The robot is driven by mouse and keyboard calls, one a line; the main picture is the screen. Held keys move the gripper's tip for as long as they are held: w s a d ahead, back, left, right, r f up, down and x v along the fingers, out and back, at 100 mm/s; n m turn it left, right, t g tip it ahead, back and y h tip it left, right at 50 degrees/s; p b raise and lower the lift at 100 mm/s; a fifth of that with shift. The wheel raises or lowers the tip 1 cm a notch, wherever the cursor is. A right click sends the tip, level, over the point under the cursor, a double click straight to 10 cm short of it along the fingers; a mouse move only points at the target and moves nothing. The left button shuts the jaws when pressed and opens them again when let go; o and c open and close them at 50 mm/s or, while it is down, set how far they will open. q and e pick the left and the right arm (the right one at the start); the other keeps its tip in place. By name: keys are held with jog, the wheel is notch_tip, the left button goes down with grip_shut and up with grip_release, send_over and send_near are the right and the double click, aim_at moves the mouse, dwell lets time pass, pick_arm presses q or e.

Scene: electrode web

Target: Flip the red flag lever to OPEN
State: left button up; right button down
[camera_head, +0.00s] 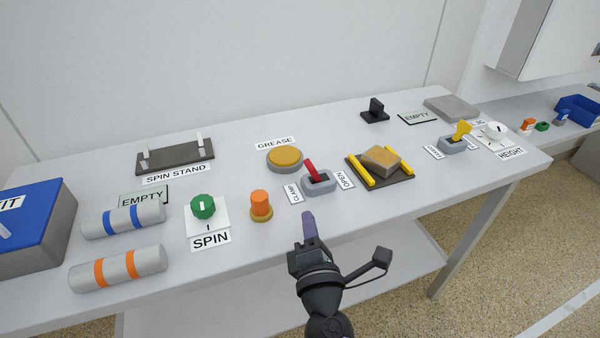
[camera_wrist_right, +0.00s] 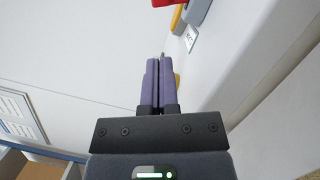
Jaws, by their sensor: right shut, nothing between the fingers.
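The red flag lever (camera_head: 310,167) stands on a small grey base (camera_head: 319,184) near the middle of the table in the head view. It leans up and left, toward the CLAMP label (camera_head: 294,192). The OPEN label (camera_head: 345,181) lies on the base's right side. My right gripper (camera_head: 307,215) is shut and empty, in front of the lever base and apart from the lever. Its purple fingers also show together in the right wrist view (camera_wrist_right: 158,70). A red piece is cut off at that view's top edge; I cannot tell what it is. My left gripper is not in view.
A yellow-topped grease pad (camera_head: 285,158) sits behind left of the lever. A dark tray (camera_head: 401,177) with yellow bars and a tan block stands to the right. An orange knob (camera_head: 261,204) and green SPIN knob (camera_head: 203,206) are at left. The table's front edge is close by.

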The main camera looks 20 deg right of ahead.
aim_at(315, 174)
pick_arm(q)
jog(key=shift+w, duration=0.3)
pick_arm(e)
jog(key=shift+w, duration=0.25)
jog(key=x, duration=0.8)
jog(key=shift+w+d+b, duration=0.1)
jog(key=shift+w+b, duration=0.2)
jog(key=shift+w+d+r, duration=0.1)
jog(key=shift+w, duration=0.35)
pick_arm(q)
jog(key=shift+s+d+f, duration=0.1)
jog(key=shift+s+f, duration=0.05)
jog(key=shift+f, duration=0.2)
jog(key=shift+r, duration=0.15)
pick_arm(e)
jog(key=shift+r, duration=0.15)
